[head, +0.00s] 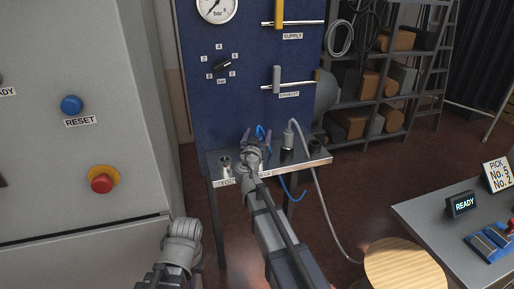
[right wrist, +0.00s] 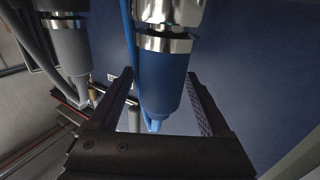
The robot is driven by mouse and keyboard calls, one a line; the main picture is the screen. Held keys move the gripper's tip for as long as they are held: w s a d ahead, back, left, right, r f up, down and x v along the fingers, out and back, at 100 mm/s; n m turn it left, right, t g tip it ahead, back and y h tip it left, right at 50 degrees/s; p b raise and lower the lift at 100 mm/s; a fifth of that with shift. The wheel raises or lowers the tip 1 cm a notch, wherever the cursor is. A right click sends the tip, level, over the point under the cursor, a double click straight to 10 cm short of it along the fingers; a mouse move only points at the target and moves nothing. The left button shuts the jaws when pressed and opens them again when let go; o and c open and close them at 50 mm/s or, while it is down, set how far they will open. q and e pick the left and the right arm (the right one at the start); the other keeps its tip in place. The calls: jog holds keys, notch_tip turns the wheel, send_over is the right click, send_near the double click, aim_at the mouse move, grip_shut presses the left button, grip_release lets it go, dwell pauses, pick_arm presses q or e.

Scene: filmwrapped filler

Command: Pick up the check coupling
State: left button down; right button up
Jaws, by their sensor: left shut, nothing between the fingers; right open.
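In the right wrist view, a blue cylindrical coupling (right wrist: 164,82) with a shiny metal collar and a blue hose stands between the fingers of my right gripper (right wrist: 159,74). The gripper is open, with a finger on each side and gaps visible. A grey coupling (right wrist: 70,45) is to its left; no label shows which is the check coupling. In the head view, my right gripper (head: 257,138) is at the small shelf (head: 320,161) and hides most of the blue coupling. My left gripper (head: 182,238) is low at left, shut and empty, its fingertips hard to make out.
A blue panel (head: 240,100) rises behind. A grey cabinet (head: 120,130) stands left, a table (head: 440,215) and round stool (head: 405,268) right.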

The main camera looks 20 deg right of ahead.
jog(key=shift+w+d, duration=0.1)
jog(key=shift+w, duration=0.1)
grip_shut()
dwell(0.6)
